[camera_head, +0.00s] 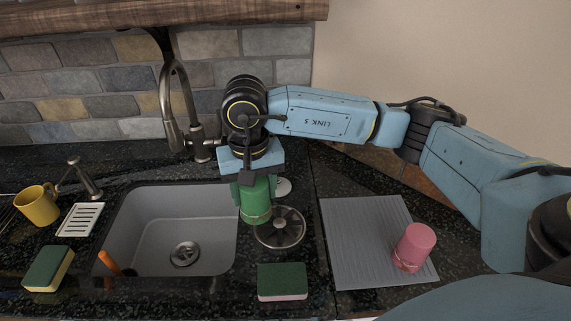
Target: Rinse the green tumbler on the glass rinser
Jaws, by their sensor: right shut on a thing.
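My right gripper (250,182) points down and is shut on the green tumbler (256,202). The jaws hide the tumbler's upper part. The glass rinser (284,228) is a round dark metal disc with spokes, set in the counter to the right of the sink. The tumbler's lower end is at the rinser's back left edge in the picture, between it and the sink. I cannot tell whether they touch or how high the tumbler is. My left gripper is not in view.
A sponge (283,281) lies in front of the rinser; another sponge (48,268) lies far left. A pink tumbler (414,247) stands on a grey mat (360,235). A yellow mug (37,205) and faucet (174,105) are further left.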

